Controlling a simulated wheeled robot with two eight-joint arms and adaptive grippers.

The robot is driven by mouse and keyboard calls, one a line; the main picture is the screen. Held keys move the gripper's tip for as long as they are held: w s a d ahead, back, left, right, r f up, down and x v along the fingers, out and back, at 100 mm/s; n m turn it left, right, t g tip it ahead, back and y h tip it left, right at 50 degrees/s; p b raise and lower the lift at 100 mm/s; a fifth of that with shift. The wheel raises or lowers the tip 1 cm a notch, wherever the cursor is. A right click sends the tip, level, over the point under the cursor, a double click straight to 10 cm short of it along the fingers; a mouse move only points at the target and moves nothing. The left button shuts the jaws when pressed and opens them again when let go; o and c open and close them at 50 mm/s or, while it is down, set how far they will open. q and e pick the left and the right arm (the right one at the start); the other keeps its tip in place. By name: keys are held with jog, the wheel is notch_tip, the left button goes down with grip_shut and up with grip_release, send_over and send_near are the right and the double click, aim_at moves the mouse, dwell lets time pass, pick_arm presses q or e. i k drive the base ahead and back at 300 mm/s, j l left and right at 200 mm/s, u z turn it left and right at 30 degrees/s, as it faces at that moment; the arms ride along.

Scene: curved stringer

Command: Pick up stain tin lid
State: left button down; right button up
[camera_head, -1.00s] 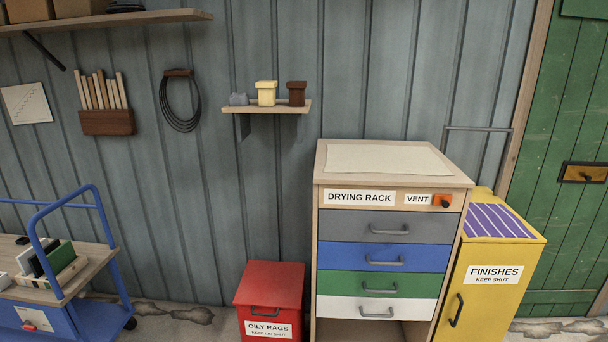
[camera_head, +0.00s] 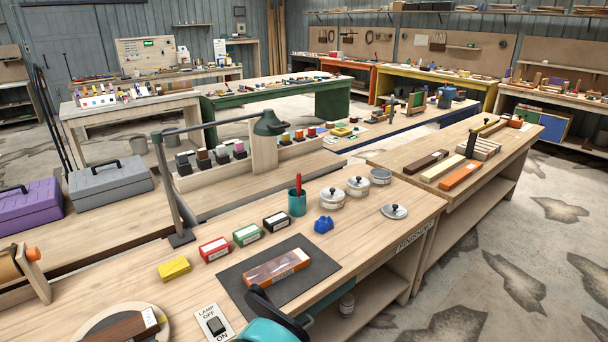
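A round pale stain tin lid (camera_head: 394,212) with a dark knob lies by itself on the finishing bench (camera_head: 375,240), near its right edge. An open grey tin (camera_head: 380,176) stands just behind it. Two pale tins with dark-knobbed lids on, one (camera_head: 357,187) and another (camera_head: 331,199), stand to its left. I cannot read any labels on the tins.
A teal cup (camera_head: 297,203) with a red-handled tool and a blue object (camera_head: 323,224) stand left of the lid. A lamp (camera_head: 268,124) arches behind. A dark mat (camera_head: 235,279) lies in front. Open floor (camera_head: 500,275) lies to the right.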

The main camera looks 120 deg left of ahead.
aim_at(393, 210)
jog(key=u, duration=3.65)
